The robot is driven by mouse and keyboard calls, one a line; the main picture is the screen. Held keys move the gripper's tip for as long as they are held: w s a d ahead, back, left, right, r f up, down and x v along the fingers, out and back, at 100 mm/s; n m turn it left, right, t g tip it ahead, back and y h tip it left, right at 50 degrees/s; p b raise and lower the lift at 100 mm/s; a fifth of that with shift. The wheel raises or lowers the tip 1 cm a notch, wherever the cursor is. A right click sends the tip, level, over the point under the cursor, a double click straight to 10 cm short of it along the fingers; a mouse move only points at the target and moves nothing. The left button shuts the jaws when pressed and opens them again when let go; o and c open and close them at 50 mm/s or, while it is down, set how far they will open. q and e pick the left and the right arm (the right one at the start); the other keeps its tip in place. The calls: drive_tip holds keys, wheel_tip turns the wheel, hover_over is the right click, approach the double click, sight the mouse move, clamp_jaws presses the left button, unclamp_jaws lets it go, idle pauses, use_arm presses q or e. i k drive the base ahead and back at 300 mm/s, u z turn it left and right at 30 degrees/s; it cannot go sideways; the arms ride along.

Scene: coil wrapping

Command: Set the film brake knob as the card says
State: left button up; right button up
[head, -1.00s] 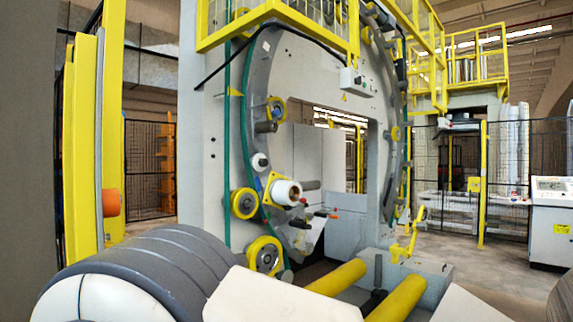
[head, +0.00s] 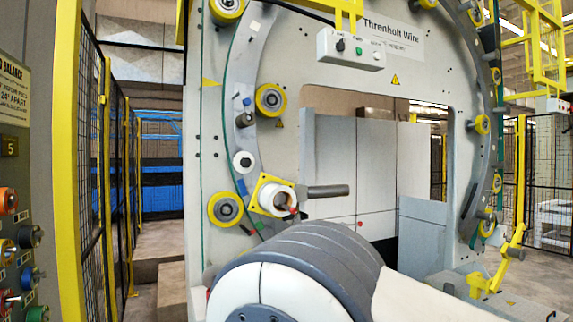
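The wrapping ring (head: 240,75) stands upright ahead of me in a large grey frame. On its lower left is a yellow plate (head: 259,181) with a white film roll (head: 273,198) and a small red part at the roll's front. A grey bar (head: 327,191) sticks out to the right of the roll. I cannot make out which part is the film brake knob, and I see no card that I can tell for certain. Neither of my grippers shows; a white and grey arm link of mine fills the bottom middle and hides what is behind it.
A control box (head: 351,50) with a dark knob and buttons hangs on the frame. At the left edge a grey panel (head: 20,158) carries coloured knobs and a partly cut-off sign (head: 14,95) ending in "BALANCE". Mesh fences (head: 112,180) stand left and right. A yellow arm (head: 497,268) stands lower right.

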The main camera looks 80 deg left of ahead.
sight(245, 162)
drive_tip(key=i, duration=0.75)
drive_tip(key=u, duration=2.25)
